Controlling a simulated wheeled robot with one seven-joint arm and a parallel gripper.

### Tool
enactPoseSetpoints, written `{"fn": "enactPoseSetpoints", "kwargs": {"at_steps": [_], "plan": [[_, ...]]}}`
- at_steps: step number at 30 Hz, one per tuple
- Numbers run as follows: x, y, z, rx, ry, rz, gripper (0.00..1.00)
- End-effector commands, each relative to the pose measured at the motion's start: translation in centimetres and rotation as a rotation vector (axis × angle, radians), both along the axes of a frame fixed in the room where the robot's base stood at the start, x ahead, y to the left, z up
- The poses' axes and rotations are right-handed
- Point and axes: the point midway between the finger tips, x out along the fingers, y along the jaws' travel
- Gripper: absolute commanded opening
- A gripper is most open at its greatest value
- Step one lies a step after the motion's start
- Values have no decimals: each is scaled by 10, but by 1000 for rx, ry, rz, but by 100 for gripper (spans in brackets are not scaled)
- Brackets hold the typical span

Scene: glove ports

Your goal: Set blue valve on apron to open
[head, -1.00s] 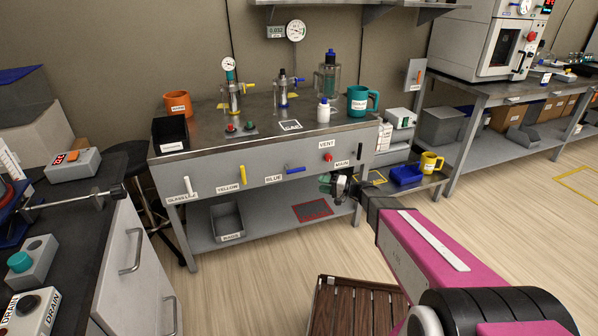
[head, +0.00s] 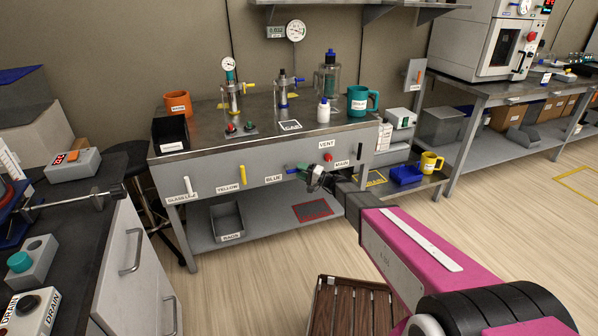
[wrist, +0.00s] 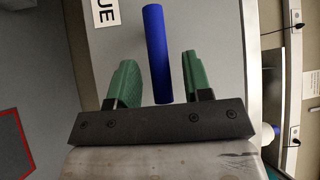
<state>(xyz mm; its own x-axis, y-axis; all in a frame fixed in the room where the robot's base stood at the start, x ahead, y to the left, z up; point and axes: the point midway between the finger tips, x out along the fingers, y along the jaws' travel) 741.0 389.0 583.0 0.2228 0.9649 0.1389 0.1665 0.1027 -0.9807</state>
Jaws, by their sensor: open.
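The blue valve handle (head: 291,170) is on the grey apron of the bench, beside the label BLUE (head: 274,178). It lies roughly level, its free end pointing right; the gripper hides that end in the head view. My gripper (head: 305,173) is at the handle's right end in front of the apron. In the wrist view, my gripper (wrist: 158,66) is open, with two green fingers. The blue handle (wrist: 157,50) reaches down between them, with a gap on each side. Neither finger appears to touch it.
On the apron are a yellow handle (head: 242,174) and a white handle (head: 189,187) to the left, and a red knob (head: 328,157) close above right of the gripper. A wooden slatted stand (head: 355,305) is on the floor below my arm. Open floor lies left of it.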

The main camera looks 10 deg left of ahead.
Motion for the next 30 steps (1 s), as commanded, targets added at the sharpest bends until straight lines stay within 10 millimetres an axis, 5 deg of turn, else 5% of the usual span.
{"fn": "enactPoseSetpoints", "kwargs": {"at_steps": [13,18,30], "plan": [[2,11,2,0,0,1,45],[2,11,2,0,0,1,0],[2,11,5,-44,-27,0,0]]}}
